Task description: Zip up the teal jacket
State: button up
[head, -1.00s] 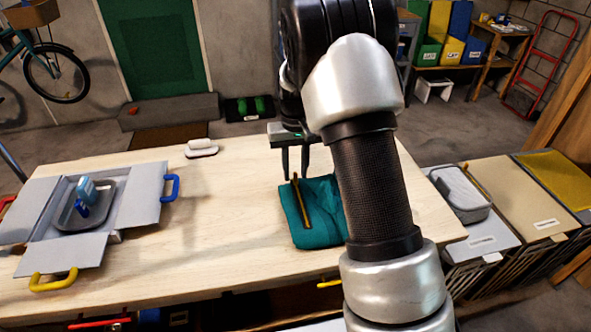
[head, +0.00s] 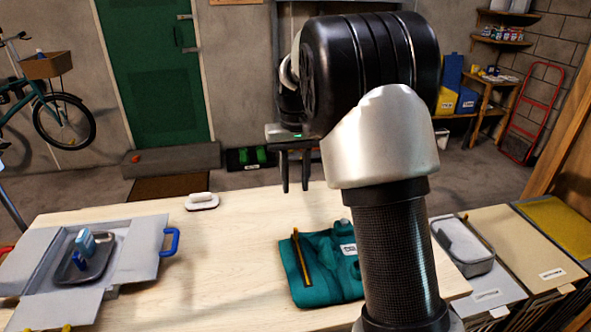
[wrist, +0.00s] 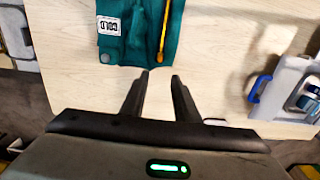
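The teal jacket (head: 330,272) lies folded on the wooden table, partly hidden behind my arm in the head view. A yellow zipper strip (head: 302,258) runs along its left part. In the wrist view the jacket (wrist: 128,48) is at the top, with a white label and the yellow zipper strip (wrist: 164,30) on its right side. My gripper (head: 295,188) is above the table, beyond the jacket's far edge and apart from it. In the wrist view its two fingers (wrist: 159,82) are spread with bare table between them.
A grey open box (head: 140,240) with a tray and blue bottles stands at the left of the table. A white brush-like object (head: 202,201) lies near the far edge. A grey bin (head: 462,245) and sorting hampers stand at the right. The middle of the table (head: 225,265) is clear.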

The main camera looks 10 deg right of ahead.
notch_tip(320, 180, up, 3)
jog(key=shift+f, duration=0.2)
